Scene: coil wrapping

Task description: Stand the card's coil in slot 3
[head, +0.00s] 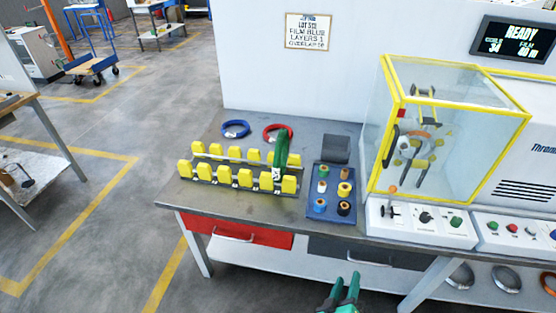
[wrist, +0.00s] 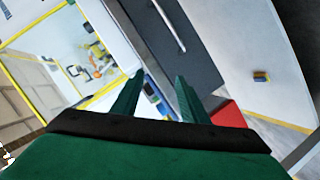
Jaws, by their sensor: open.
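A card (head: 306,31) on the wall reads "FILM BLUE" and a layers line; its lot number is too small to read surely. A blue coil (head: 236,129) and a red coil (head: 278,133) lie flat at the bench's back. A green coil (head: 281,154) stands upright near the right end of the rack (head: 232,184), between yellow posts; a white tag hangs on it. The slot labels are too small to read. My gripper (head: 346,284) is open and empty in front of the bench, well away from the coils. Its fingers (wrist: 160,88) also show apart in the wrist view.
A blue tray (head: 313,208) of several film spools stands right of the rack. The wrapping machine (head: 455,110) has a yellow-framed clear guard, shut in front, with an orange-brown ring (head: 411,145) inside. Its display (head: 515,38) reads READY. Drawers (head: 240,233) sit below the bench edge.

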